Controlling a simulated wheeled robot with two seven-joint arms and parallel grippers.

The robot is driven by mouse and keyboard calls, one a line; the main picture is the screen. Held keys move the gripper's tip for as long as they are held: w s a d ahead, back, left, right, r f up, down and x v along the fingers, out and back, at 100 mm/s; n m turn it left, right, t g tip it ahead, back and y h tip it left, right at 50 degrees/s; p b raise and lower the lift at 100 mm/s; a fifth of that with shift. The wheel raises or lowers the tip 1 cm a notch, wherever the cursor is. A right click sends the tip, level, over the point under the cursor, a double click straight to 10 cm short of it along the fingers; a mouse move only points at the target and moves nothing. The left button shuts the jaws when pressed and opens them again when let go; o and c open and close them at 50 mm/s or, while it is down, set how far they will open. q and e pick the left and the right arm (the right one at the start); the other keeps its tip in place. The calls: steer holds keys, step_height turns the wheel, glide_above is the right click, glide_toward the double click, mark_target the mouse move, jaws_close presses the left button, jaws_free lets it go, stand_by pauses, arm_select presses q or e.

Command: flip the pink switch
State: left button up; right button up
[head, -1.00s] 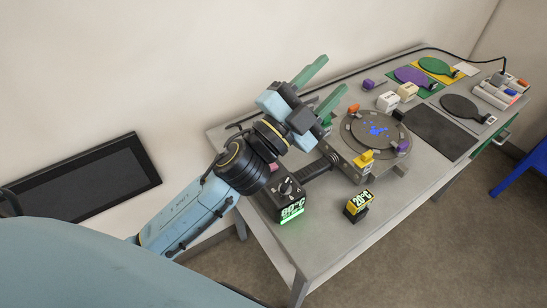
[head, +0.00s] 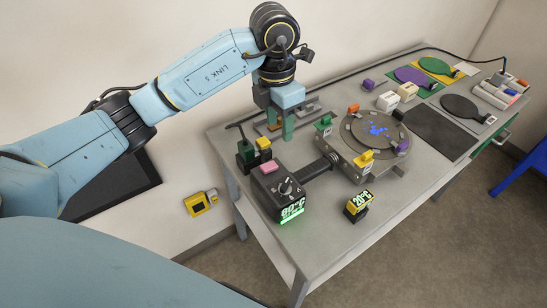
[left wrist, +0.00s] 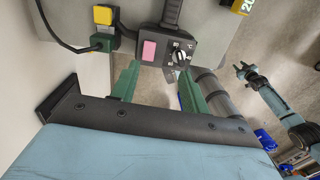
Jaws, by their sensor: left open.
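The pink switch (head: 268,167) is on top of a black control box (head: 285,201) with a dial and a lit green display, at the table's near left corner. In the left wrist view the pink switch (left wrist: 149,50) lies just beyond the fingertips, between their lines. My left gripper (head: 281,125) is open and empty, its green fingers pointing down, behind the box in the head view and apart from the switch. A blue arm, seemingly my right, shows in the left wrist view with its small gripper (left wrist: 246,71); its jaws are too small to judge.
A yellow button (head: 264,143) and a green block with a cable (head: 245,154) stand beside the box. A round plate (head: 360,138) with coloured clamps and a 20°C display (head: 359,205) are to the right. Paddles lie at the back right.

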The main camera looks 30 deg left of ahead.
mark_target(273, 164)
arm_select(q)
steer(key=shift+y, duration=0.4)
steer(key=f, duration=0.4)
steer(key=a+f, duration=0.1)
steer(key=f, duration=0.8)
steer(key=shift+a+p, duration=0.2)
steer(key=shift+p, duration=0.15)
